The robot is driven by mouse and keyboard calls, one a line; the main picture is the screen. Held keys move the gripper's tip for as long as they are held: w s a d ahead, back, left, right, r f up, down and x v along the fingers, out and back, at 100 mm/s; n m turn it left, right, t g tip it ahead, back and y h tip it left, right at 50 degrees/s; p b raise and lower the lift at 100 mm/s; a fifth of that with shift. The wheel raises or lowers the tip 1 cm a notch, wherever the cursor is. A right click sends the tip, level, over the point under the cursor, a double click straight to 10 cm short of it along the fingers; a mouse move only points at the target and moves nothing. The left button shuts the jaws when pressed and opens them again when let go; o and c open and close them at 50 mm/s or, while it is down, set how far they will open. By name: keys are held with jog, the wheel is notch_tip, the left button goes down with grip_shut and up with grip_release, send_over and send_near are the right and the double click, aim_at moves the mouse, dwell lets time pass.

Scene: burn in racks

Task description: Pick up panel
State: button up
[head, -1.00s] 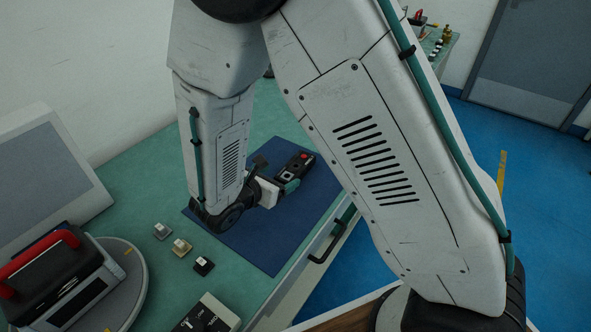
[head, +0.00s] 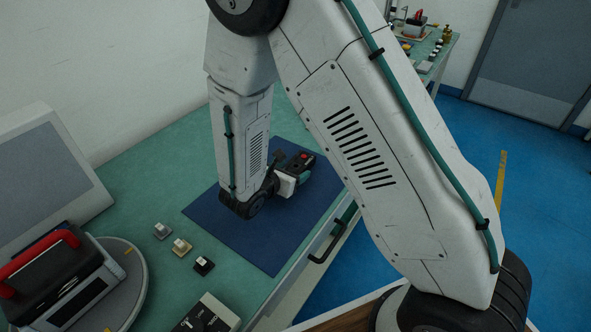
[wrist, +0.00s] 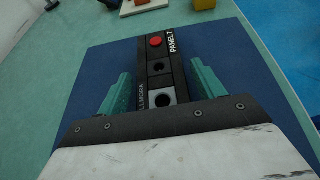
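The panel is a narrow black bar lettered "PANEL 7" with a red button and dark round openings (wrist: 157,60). It lies on a dark blue mat (wrist: 90,75). In the head view the panel (head: 300,165) shows at the mat's far right part, partly hidden by my gripper (head: 292,180). In the wrist view my gripper (wrist: 161,72) has its teal fingers apart, one on each side of the panel, with a narrow strip of mat showing beside the left finger. The near end of the panel is hidden by the gripper body.
On the green bench (head: 150,160) are several small switch blocks (head: 181,248), a labelled box (head: 208,315), a red-handled device (head: 60,275) on a round turntable (head: 138,280) and a grey monitor (head: 45,175). A drawer handle (head: 325,250) juts from the bench's front edge.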

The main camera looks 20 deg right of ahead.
jog(key=c, duration=0.8)
jog(key=shift+r, duration=0.1)
